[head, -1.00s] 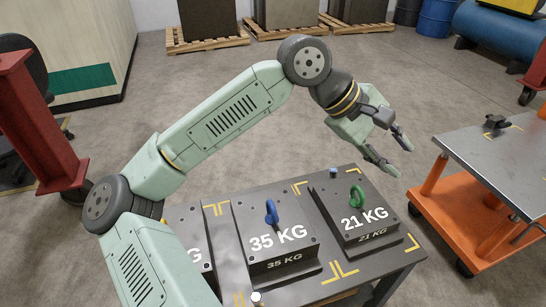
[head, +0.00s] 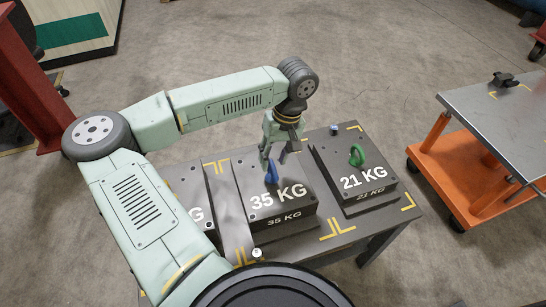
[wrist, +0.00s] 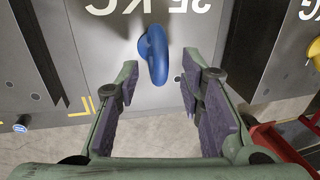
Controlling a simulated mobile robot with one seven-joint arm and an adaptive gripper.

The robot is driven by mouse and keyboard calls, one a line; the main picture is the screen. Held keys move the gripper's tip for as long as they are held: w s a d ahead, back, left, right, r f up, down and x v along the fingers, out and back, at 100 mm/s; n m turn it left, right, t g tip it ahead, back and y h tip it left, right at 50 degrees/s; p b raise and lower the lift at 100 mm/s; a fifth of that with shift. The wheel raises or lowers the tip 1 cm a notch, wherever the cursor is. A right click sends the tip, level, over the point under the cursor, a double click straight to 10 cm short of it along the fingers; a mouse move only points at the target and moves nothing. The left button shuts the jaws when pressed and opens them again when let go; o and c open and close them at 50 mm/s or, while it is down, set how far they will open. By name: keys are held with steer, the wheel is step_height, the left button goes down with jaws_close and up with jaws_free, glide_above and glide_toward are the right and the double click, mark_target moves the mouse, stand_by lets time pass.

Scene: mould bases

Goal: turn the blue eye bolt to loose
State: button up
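The blue eye bolt (head: 271,173) stands upright on top of the dark 35 KG mould base (head: 289,213). My gripper (head: 277,162) points down just above it and partly overlaps it in the head view. In the wrist view my gripper (wrist: 161,72) is open and empty, one finger to each side of the blue eye bolt (wrist: 154,56). I cannot tell whether the fingertips are down at the ring's height.
A green eye bolt (head: 357,155) stands on the 21 KG base (head: 372,196) at right. A yellow one (wrist: 314,54) shows on another base in the wrist view. An orange cart (head: 462,170) stands further right.

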steer(key=shift+a+f, duration=0.2)
steer(key=shift+f, duration=0.65)
steer(key=shift+c, duration=0.2)
jaws_close()
